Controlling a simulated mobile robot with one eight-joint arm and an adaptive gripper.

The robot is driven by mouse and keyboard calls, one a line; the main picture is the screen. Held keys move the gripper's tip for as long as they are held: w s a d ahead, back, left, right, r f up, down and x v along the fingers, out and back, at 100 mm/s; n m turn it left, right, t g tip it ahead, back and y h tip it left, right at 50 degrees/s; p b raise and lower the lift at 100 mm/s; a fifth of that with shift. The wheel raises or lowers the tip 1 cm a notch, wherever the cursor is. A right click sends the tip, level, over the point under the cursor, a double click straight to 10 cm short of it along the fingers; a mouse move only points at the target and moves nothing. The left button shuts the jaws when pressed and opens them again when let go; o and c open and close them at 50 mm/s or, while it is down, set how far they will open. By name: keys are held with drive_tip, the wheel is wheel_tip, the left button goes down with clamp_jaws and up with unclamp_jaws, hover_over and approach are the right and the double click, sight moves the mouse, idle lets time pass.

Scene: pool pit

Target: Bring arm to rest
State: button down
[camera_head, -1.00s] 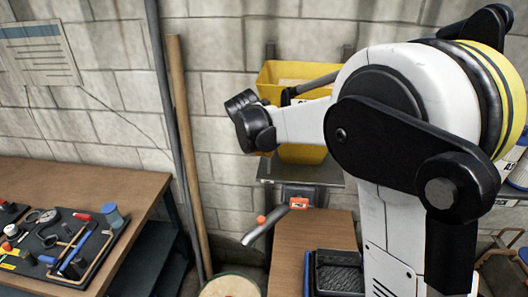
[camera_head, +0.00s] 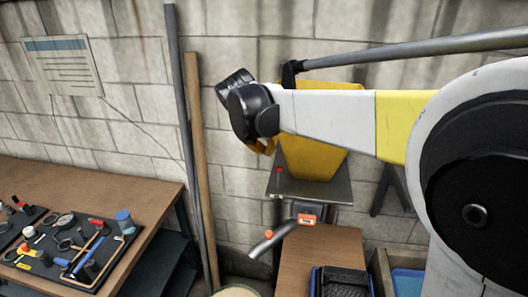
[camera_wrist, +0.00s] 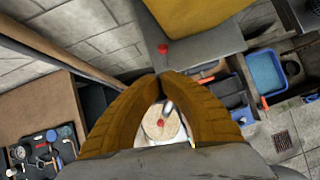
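My arm crosses the right half of the head view, with its white and yellow forearm (camera_head: 340,120) pointing left. My gripper is mostly hidden there behind the black wrist joint (camera_head: 252,108), with a bit of yellow showing below it. In the wrist view my gripper (camera_wrist: 160,76) shows two ochre fingers curving together, with their tips meeting or almost meeting. It holds nothing that I can see. A round pale top (camera_wrist: 160,122) shows beyond the gap between the fingers.
A yellow bin (camera_head: 312,155) and a grey metal shelf (camera_head: 325,192) with a red knob stand at the wall behind my forearm. Two upright poles (camera_head: 196,150) lean left of my wrist. A wooden bench (camera_head: 140,187) with a tool board (camera_head: 118,256) is at left.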

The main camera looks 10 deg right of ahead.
drive_tip(key=shift+s, duration=0.1)
drive_tip(key=s+d+f+m+t+y+b, duration=0.1)
drive_tip(key=s+d+f+m+y+b, duration=0.1)
drive_tip(key=s+f+m+b, duration=0.7)
drive_tip(key=s+d+f+m+y+b, duration=0.1)
drive_tip(key=s+d+f+m+b, duration=0.1)
drive_tip(key=s+f+m+b, duration=0.8)
drive_tip(key=s+f+m, duration=0.6)
drive_tip(key=s+m, duration=0.4)
drive_tip(key=shift+d+f+m+t+y, duration=0.2)
drive_tip(key=shift+f+m+t+y, duration=0.05)
drive_tip(key=shift+m+t+y, duration=0.15)
